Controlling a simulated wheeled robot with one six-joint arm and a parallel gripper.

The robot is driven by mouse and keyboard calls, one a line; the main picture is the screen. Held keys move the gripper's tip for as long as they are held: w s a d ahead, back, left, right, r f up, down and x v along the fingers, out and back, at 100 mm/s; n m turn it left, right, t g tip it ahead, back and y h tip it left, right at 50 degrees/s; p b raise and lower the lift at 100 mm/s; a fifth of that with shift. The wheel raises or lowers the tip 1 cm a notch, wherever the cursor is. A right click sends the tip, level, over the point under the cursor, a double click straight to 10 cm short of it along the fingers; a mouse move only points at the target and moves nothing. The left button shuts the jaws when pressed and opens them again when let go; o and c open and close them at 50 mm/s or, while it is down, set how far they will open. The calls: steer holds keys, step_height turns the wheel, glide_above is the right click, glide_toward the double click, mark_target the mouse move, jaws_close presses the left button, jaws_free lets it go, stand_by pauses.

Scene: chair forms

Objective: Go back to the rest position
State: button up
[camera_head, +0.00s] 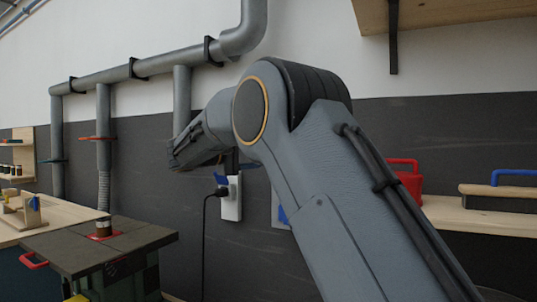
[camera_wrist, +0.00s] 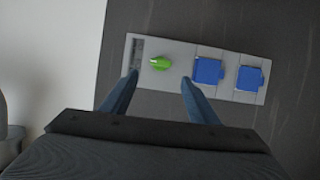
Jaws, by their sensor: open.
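My gripper (camera_wrist: 159,80) is open and empty in the wrist view, its two blue-grey fingers spread apart. Ahead of the fingers is a pale wall panel (camera_wrist: 173,87) with a green knob (camera_wrist: 160,64) and two blue socket covers (camera_wrist: 208,70). The knob appears between the fingertips in the picture; I see no finger closed on it, and the distance is hard to judge. In the head view my arm rises from the lower right, bends at the elbow and reaches left toward the wall. The fingertips cannot be made out there.
In the head view, a white wall socket (camera_head: 231,200) with a black cable is below my forearm. A machine table (camera_head: 130,243) and wooden bench (camera_head: 60,217) stand at left. A red can (camera_head: 409,183) is on the right bench. Grey pipes (camera_head: 160,65) run along the wall.

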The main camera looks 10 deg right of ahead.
steer(key=shift+s+a, duration=0.2)
steer(key=shift+a, duration=0.15)
steer(key=s+d+f+g+y+p, duration=0.1)
steer(key=s+d+f+g+y, duration=0.1)
steer(key=s+d+f, duration=0.4)
steer(key=s+d+f+g+y+p, duration=0.1)
steer(key=s+f+g+y, duration=0.15)
steer(key=f, duration=0.55)
steer(key=s+d+f+g+y, duration=0.1)
steer(key=s+d+f+y, duration=0.1)
steer(key=s+d+f, duration=0.4)
steer(key=s+a+f+m+g+y+p, duration=0.1)
steer(key=s+f, duration=0.4)
steer(key=s, duration=0.5)
steer(key=s+a+f+m+g+y+p, duration=0.1)
steer(key=s+a+f+m+y, duration=0.1)
steer(key=s+f, duration=0.4)
steer(key=s+a+f+m+g+y+p, duration=0.1)
steer(key=s+f+y, duration=0.4)
steer(key=s, duration=0.9)
steer(key=shift+s+a+f+m+g+y, duration=0.3)
steer(key=shift+f+m+g, duration=0.3)
steer(key=shift+m, duration=0.6)
